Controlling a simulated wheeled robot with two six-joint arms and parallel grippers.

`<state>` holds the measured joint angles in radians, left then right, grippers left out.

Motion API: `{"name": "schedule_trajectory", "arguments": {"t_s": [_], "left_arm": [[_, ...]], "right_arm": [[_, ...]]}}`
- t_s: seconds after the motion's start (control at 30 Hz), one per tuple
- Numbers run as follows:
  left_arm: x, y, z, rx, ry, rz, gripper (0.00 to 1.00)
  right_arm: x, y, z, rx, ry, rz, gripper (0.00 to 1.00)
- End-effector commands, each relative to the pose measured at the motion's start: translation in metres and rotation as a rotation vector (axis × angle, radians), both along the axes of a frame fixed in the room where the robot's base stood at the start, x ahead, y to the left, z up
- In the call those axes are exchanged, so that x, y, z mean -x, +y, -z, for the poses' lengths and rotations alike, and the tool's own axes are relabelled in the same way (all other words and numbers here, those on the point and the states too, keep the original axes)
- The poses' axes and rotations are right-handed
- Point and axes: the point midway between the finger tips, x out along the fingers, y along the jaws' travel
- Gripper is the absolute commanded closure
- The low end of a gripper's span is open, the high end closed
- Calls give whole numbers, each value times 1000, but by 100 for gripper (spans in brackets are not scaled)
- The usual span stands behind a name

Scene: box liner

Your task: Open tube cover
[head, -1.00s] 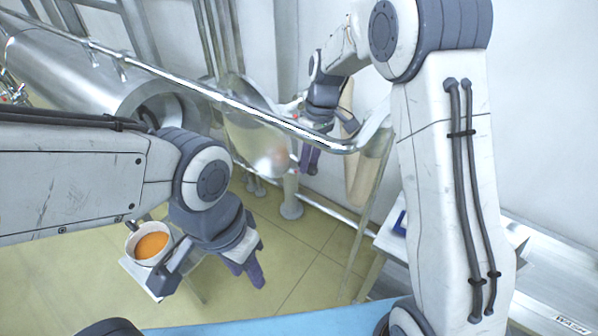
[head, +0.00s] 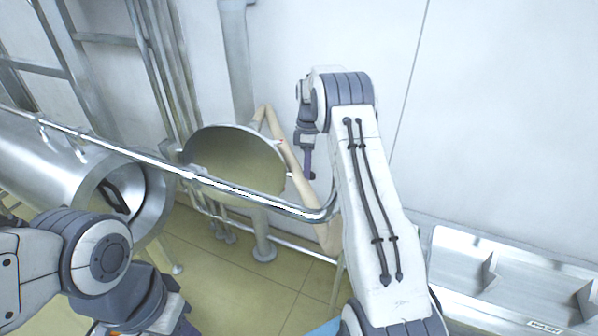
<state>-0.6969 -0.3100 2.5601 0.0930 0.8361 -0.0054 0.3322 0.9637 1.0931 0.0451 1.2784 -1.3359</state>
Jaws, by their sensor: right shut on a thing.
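The tube (head: 45,170) is a shiny metal cylinder at the left, with its round end (head: 128,196) open. The tube cover (head: 235,165) is a round, hollow metal lid standing apart from that opening, swung out with its inner face showing. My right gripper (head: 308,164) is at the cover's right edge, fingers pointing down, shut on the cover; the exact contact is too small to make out. My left gripper (head: 178,322) is low at the bottom edge, away from the cover, its fingertips cut off or hidden.
A metal rail (head: 200,178) runs across in front of the tube and cover, ending by my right arm. A tan bent post (head: 290,160) stands behind the cover's right side. Pipes and a white wall are behind.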

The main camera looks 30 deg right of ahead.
Motion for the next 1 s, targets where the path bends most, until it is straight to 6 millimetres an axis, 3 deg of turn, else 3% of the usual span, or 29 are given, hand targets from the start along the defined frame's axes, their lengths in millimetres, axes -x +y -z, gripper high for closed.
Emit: {"name": "schedule_trajectory", "arguments": {"t_s": [0.27, 0.3, 0.37, 0.4, 0.77, 1.0], "left_arm": [[0, 0, 0, 0, 0, 0, 61], [0, 0, 0, 0, 0, 0, 61], [0, 0, 0, 0, 0, 0, 61], [0, 0, 0, 0, 0, 0, 61], [0, 0, 3, 0, 0, 0, 61], [0, 0, 17, 0, 0, -3, 61]], "right_arm": [[-1, 1, 0, -9, -9, 5, 100], [-1, 0, 0, -9, -10, 6, 66], [-1, 0, -1, -8, -9, 5, 43], [-1, -1, 0, -7, -9, 6, 41], [-1, -3, -4, -5, -8, 8, 41], [-9, -7, -41, -3, -13, 7, 41]]}}
